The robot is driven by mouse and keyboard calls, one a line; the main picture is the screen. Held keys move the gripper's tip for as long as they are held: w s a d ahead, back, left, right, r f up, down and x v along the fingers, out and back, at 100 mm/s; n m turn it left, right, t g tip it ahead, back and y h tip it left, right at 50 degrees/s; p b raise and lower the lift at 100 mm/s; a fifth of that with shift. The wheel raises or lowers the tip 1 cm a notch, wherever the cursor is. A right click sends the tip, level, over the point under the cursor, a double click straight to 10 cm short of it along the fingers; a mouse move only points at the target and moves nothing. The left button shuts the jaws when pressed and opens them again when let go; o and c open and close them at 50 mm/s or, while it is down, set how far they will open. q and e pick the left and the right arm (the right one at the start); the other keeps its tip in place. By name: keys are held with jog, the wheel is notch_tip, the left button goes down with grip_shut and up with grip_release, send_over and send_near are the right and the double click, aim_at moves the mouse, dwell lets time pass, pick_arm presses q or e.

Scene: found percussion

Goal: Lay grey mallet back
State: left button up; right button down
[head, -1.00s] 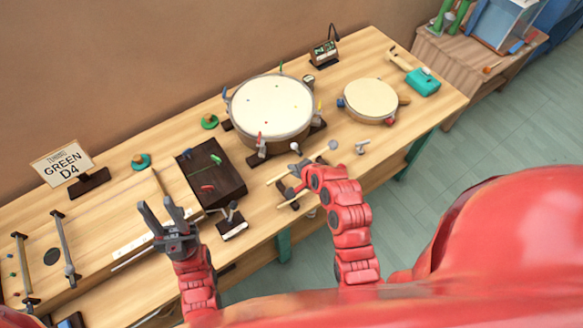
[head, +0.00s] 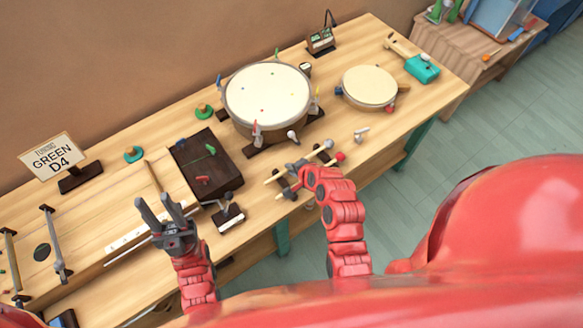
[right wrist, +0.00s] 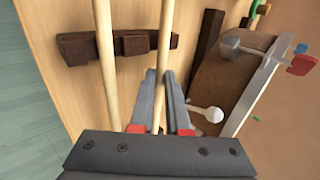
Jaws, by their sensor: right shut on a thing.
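The grey mallet, with its grey round head (head: 328,144), lies lengthwise in my right gripper (head: 298,168). In the right wrist view my right gripper (right wrist: 163,75) is shut on its pale wooden stick (right wrist: 166,30). This stick crosses the dark notched mallet rest (right wrist: 78,48) near the end closer to the drum. I cannot tell whether it touches the rest. The red-headed mallet (head: 340,156) lies beside it, nearly parallel, across the rest; its stick is on the left in the right wrist view (right wrist: 104,70). My left gripper (head: 163,210) is open and empty, left of the dark box.
A large drum (head: 268,92) stands just behind the mallets, its side close to my right gripper. A dark box (head: 206,165) and a small stand (head: 228,217) are to the left. A smaller drum (head: 369,87) is at the right. The table's front edge is close.

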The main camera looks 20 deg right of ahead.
jog(key=shift+f, duration=0.3)
dwell(0.5)
jog(key=c, duration=0.8)
grip_release()
